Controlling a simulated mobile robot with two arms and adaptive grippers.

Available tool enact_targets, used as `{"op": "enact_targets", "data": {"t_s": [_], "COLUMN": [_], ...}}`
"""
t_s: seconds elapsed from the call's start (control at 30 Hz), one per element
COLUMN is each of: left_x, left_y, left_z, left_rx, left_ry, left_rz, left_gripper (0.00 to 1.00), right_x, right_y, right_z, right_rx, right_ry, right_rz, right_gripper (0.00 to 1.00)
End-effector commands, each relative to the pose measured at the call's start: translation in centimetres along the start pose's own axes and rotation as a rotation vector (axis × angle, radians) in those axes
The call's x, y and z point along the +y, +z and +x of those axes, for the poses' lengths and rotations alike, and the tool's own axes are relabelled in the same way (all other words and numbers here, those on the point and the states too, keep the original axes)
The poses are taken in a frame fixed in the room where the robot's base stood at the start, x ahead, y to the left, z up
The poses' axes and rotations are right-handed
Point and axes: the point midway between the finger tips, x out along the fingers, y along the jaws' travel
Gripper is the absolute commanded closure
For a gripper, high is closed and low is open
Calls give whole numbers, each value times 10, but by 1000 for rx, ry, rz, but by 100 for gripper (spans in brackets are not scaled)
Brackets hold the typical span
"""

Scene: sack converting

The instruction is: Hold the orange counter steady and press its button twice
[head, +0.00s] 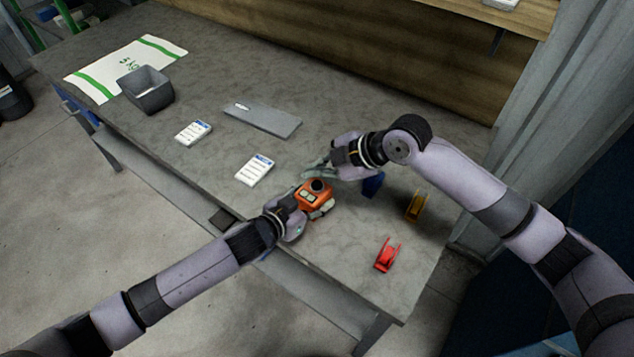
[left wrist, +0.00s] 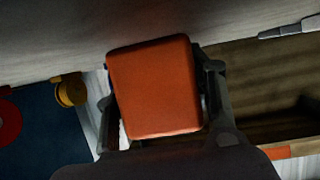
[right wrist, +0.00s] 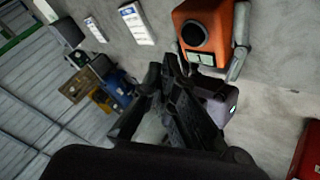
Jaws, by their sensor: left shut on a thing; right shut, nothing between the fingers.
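The orange counter (head: 313,195) is near the front edge of the grey table in the head view, with a dark round button on its top. My left gripper (head: 303,207) is shut on it from the front-left. In the left wrist view the counter's plain orange side (left wrist: 155,88) sits between the fingers. My right gripper (head: 318,167) is shut and empty, just behind the counter. In the right wrist view the counter (right wrist: 207,28) with its black button shows beyond the shut fingers (right wrist: 172,75). I cannot tell whether the fingertips touch the counter.
A blue item (head: 373,184), a yellow one (head: 416,206) and a red one (head: 387,254) lie to the right. Two white cards (head: 254,170) (head: 193,132), a grey slab (head: 263,119), a grey bin (head: 146,90) and a white sack (head: 126,66) lie to the left and behind.

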Motion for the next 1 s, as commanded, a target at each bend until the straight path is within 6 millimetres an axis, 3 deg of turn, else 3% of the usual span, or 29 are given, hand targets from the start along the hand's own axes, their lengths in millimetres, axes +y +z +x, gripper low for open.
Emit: {"op": "enact_targets", "data": {"t_s": [0.23,1.0], "left_x": [0,0], "left_y": [0,0], "left_z": [0,0], "left_rx": [0,0], "left_ry": [0,0], "left_rz": [0,0], "left_gripper": [83,83], "right_x": [-8,-9], "right_y": [8,8], "right_z": [11,12], "right_rx": [1,1], "right_ry": [-1,0], "right_rz": [-1,-1], "right_gripper": [100,100]}}
